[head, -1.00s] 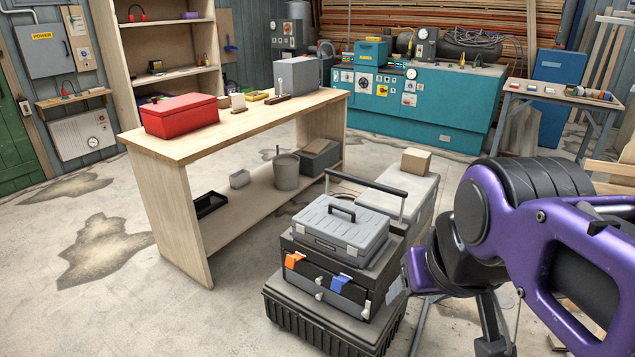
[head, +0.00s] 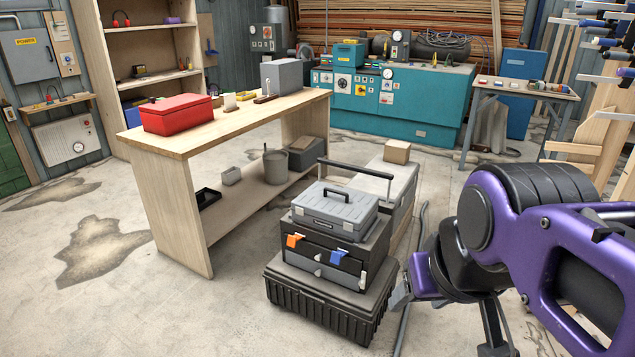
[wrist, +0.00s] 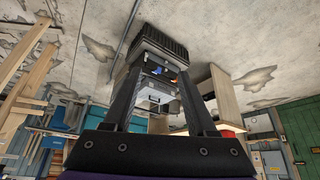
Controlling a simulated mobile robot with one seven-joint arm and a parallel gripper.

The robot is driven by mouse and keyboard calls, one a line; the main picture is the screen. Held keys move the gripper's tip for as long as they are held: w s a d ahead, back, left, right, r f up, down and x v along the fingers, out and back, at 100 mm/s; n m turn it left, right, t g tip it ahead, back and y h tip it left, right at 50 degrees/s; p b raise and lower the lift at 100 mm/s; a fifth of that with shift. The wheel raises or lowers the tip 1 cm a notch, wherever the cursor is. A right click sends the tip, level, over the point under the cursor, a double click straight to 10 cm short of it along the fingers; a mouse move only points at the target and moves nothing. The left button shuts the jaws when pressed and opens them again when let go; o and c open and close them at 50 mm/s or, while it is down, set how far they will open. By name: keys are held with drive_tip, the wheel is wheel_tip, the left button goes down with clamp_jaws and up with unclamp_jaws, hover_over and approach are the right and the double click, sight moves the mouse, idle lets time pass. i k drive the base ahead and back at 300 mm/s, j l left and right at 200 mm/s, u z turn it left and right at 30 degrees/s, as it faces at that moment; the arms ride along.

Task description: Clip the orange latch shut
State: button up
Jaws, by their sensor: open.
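The orange latch (head: 294,240) is on the left of the front face of a black toolbox section (head: 318,263), in the middle of a stack. It looks tilted out from the face, but it is too small to be sure. A blue latch (head: 342,254) is to its right. In the wrist view, which is upside down, the orange latch (wrist: 185,78) and blue latch (wrist: 158,70) show between my fingers. My gripper (wrist: 158,78) is open and empty, pointing toward the stack from some distance. In the head view my arm is right of the stack and the fingertips are unclear.
A grey case (head: 335,205) tops the stack, with a pull handle (head: 357,170) behind. A black ribbed base (head: 320,305) is below. A wooden bench (head: 180,215) with a red box (head: 175,114) stands left. The floor in front is clear.

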sight(292, 240)
drive_tip(key=k+j, duration=0.1)
drive_tip(key=j+z, duration=0.1)
drive_tip(key=z, duration=0.3)
drive_tip(key=j+z, duration=0.1)
drive_tip(key=z, duration=0.3)
drive_tip(key=i+j+z, duration=0.25)
drive_tip(key=j, duration=0.15)
drive_tip(key=j+z, duration=0.2)
drive_tip(key=j, duration=0.2)
drive_tip(key=i+j+z, duration=0.1)
drive_tip(key=j, duration=0.3)
drive_tip(key=j+z, duration=0.15)
drive_tip(key=j, duration=0.25)
drive_tip(key=i+j, duration=0.1)
drive_tip(key=j, duration=0.65)
drive_tip(key=i+j, duration=0.1)
drive_tip(key=j, duration=0.6)
drive_tip(key=i+j+z, duration=0.1)
drive_tip(key=j, duration=0.65)
drive_tip(key=k+j+u, duration=0.1)
drive_tip(key=u, duration=0.3)
drive_tip(key=k, duration=0.1)
